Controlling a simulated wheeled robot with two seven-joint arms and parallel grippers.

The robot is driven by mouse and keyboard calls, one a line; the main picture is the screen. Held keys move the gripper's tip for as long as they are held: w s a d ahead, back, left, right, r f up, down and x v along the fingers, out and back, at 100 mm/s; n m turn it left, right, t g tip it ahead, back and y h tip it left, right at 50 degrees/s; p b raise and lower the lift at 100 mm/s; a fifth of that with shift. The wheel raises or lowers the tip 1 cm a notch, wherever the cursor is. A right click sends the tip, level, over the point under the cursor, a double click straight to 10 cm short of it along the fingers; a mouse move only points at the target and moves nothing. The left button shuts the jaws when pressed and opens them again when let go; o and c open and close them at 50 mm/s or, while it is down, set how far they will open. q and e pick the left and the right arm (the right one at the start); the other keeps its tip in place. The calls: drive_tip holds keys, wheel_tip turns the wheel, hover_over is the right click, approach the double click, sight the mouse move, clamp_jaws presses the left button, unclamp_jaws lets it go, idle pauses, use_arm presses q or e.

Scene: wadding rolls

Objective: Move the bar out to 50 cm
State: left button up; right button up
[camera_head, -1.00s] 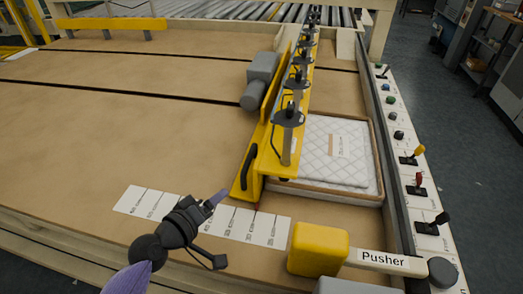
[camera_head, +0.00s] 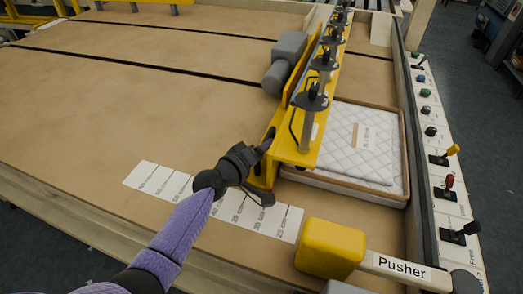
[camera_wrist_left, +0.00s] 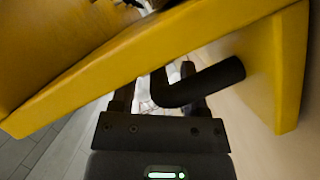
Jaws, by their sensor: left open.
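The yellow bar (camera_head: 322,105) runs from the back toward the front of the brown table, with black clamps along it. Its black handle (camera_wrist_left: 205,83) is at the near end, and in the left wrist view it lies across the space between my fingers. My left gripper (camera_head: 262,150) is open at this handle; it also shows in the left wrist view (camera_wrist_left: 158,98). I cannot tell whether the fingers touch the handle. The white scale strip (camera_head: 213,199) lies on the table in front of the bar's end, partly hidden by my arm. My right gripper is not in view.
A quilted white pad (camera_head: 358,142) lies in a shallow frame right of the bar. A yellow block (camera_head: 329,248) with a "Pusher" label is at the front. A control panel (camera_head: 446,190) with levers lines the right edge. The table left of the bar is clear.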

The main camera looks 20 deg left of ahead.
use_arm(q)
clamp_jaws()
idle(1.4)
